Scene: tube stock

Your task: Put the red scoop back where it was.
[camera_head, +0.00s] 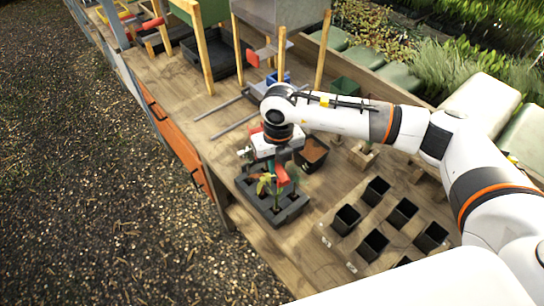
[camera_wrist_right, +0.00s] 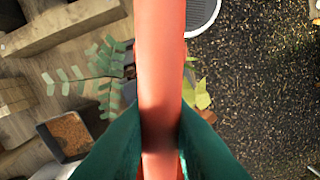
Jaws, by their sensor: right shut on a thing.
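The red scoop (camera_wrist_right: 160,60) runs lengthwise through the middle of the right wrist view. My right gripper (camera_wrist_right: 160,143) is shut on it, with a green finger on each side. In the head view my right gripper (camera_head: 273,171) hangs over the black seedling tray (camera_head: 248,192), and a red part of the scoop (camera_head: 281,174) shows beside the fingers. The rest of the scoop is hidden there by the gripper and leaves. I cannot tell whether the scoop touches the plants. My left gripper is not in view.
A soil-filled pot (camera_head: 312,152) stands right of the gripper, also in the wrist view (camera_wrist_right: 69,132). Several empty black pots (camera_head: 345,219) stand at the front right. Metal rails (camera_head: 232,124) lie behind. The bench edge drops to gravel (camera_head: 90,200) at left.

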